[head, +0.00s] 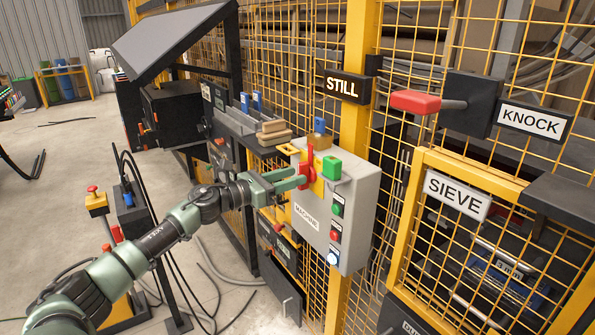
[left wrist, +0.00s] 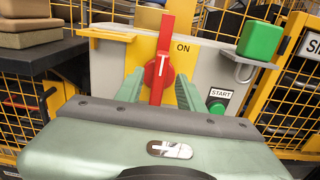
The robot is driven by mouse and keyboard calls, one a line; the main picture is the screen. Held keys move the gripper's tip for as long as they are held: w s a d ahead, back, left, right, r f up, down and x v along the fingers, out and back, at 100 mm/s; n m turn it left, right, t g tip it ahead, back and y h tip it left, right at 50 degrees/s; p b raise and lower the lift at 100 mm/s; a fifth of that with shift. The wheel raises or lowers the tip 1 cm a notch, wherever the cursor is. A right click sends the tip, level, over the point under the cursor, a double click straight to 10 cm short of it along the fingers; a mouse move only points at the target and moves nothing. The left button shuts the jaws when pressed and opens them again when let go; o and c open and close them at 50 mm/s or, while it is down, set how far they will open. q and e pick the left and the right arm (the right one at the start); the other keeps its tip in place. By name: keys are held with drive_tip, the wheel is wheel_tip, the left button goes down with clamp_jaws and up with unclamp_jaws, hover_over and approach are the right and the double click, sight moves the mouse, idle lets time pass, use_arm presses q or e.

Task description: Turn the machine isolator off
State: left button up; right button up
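The machine isolator is a red rotary handle (head: 309,160) on a yellow plate, at the upper left of a grey box (head: 352,200) labelled MACHINE. In the left wrist view the red handle (left wrist: 162,62) stands upright, its white line near vertical, with the word ON to the upper right. My left gripper (head: 288,179) is at the box front. In the left wrist view its green fingers (left wrist: 159,88) are apart, one on each side of the handle, with gaps showing. Whether either finger touches it is unclear. My right gripper is not in view.
A green START button (head: 337,210) and a red button (head: 335,235) sit below. Yellow mesh fencing (head: 415,60) stands behind. A red lever (head: 415,102) juts out near the KNOCK sign (head: 531,121).

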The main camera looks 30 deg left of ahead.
use_arm(q)
drive_tip(key=shift+x, duration=1.15)
clamp_jaws()
